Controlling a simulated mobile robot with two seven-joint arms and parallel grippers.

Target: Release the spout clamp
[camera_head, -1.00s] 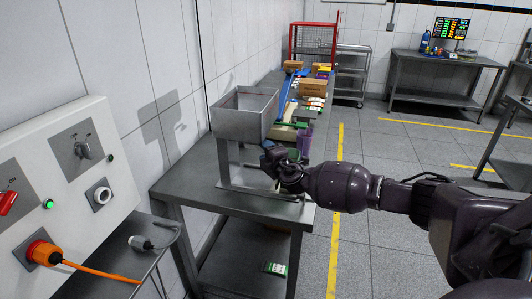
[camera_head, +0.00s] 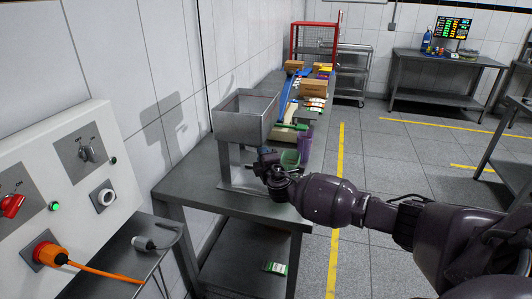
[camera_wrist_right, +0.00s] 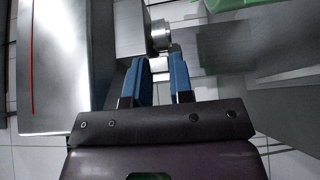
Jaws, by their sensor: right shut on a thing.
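A grey metal hopper (camera_head: 245,122) stands on a stand at the near end of the steel table. In the right wrist view its wall (camera_wrist_right: 60,60) fills the left, with a block (camera_wrist_right: 130,30) and a short round metal part (camera_wrist_right: 161,34) at its spout. My right gripper (camera_head: 266,158) is just under the hopper's right side. In the wrist view its blue fingers (camera_wrist_right: 158,65) are shut at the round metal part, on what I take to be the spout clamp; the clamp itself is mostly hidden. My left gripper is out of view.
Boxes (camera_head: 312,88) and a red cage (camera_head: 314,40) are farther back. A control panel (camera_head: 75,195) with an orange plug (camera_head: 48,254) is at the left.

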